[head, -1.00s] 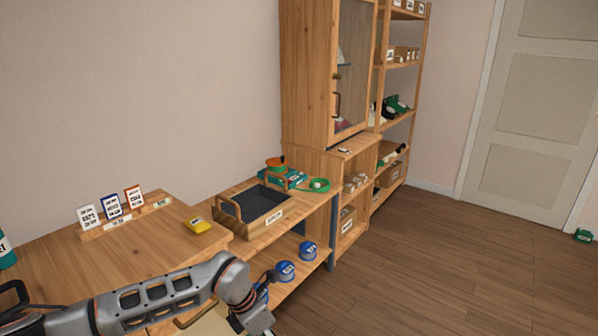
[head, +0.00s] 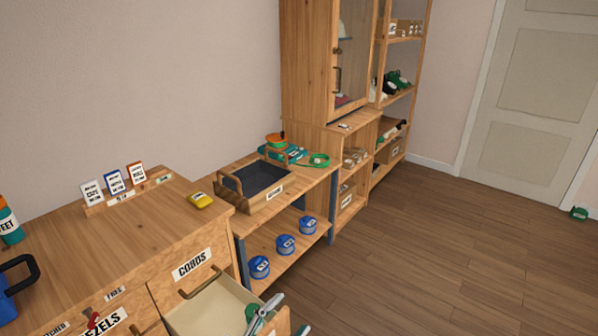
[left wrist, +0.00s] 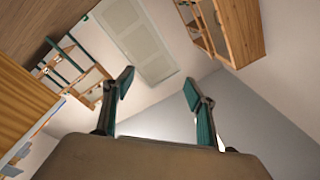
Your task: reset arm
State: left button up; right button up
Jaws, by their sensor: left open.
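My left gripper (head: 274,318) shows at the bottom edge of the head view, in front of the open drawer's right side. Only part of it is seen there, with grey links and teal tips. In the left wrist view, my left gripper (left wrist: 158,90) is open. Its two teal-padded fingers stand wide apart with nothing between them. That camera looks at a tilted room, with the door, shelf and wall beyond the fingers. My right gripper is in neither view.
The open drawer (head: 203,304) juts out below the label "CORDS". The cabinet top holds a yellow item (head: 201,200) and several cards. A dark tray (head: 262,182) sits on the lower bench (head: 316,181), with blue round containers below.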

pick_arm(q)
jog(key=s+a+f+n+g+y, duration=0.4)
jog(key=s+a+f+n+y, duration=0.4)
jog(key=s+a+f+n, duration=0.4)
jog(key=s+a+f, duration=0.2)
jog(key=a+f, duration=0.3)
jog(key=f, duration=0.2)
jog(key=shift+s+a+g+y, duration=0.2)
jog(key=shift+s+g+y, duration=0.1)
jog(key=shift+s+y, duration=0.1)
jog(key=shift+w, duration=0.1)
